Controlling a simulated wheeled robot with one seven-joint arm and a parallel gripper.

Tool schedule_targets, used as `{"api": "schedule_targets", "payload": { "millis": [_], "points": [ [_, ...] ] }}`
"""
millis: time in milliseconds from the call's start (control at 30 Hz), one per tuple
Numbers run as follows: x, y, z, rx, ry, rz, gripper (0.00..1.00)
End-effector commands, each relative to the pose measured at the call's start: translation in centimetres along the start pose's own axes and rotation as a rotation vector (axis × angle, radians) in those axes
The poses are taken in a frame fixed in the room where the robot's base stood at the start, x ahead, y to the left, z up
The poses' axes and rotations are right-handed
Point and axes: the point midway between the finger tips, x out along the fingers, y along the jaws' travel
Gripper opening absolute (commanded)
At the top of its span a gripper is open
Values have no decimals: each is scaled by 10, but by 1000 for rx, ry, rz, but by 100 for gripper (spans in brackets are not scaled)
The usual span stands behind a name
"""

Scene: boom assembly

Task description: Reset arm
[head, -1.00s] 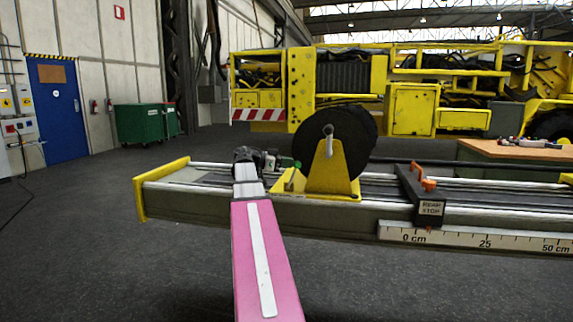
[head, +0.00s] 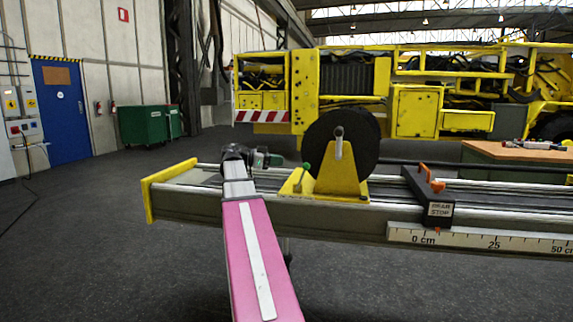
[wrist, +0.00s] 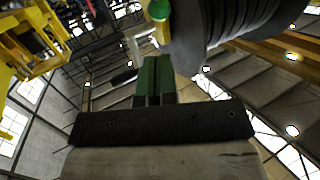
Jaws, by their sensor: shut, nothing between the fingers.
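My pink and grey arm reaches forward over the near side of the boom (head: 310,218). My gripper (head: 268,158) is at its end, above the boom's left part, and points right toward the reel. Its green fingers (wrist: 153,75) are together and empty in the wrist view. A green-knobbed lever (head: 305,168) stands just right of the fingers, beside the yellow reel bracket (head: 340,172). The knob also shows beyond the fingertips in the wrist view (wrist: 158,10), apart from them. The black reel (head: 325,135) sits on the bracket.
The boom's yellow end plate (head: 150,195) is at the left. A black rear stop (head: 428,200) with an orange handle and a centimetre scale (head: 480,240) are at the right. A workbench (head: 515,152) stands behind right. Open floor lies left and in front.

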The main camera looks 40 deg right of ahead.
Motion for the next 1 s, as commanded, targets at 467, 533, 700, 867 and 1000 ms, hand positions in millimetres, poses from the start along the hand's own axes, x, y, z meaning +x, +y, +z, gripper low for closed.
{"api": "schedule_targets", "payload": {
  "millis": [467, 533, 700, 867, 1000],
  "points": [
    [-57, 0, -5, 0, -1, 1, 0],
    [-59, 0, -5, 0, -1, 0, 0],
    [-60, 1, 0, -16, -9, -6, 0],
    [-69, 4, 50, -172, -96, -72, 0],
    [-89, 15, 130, -430, -233, -195, 0]
  ]
}}
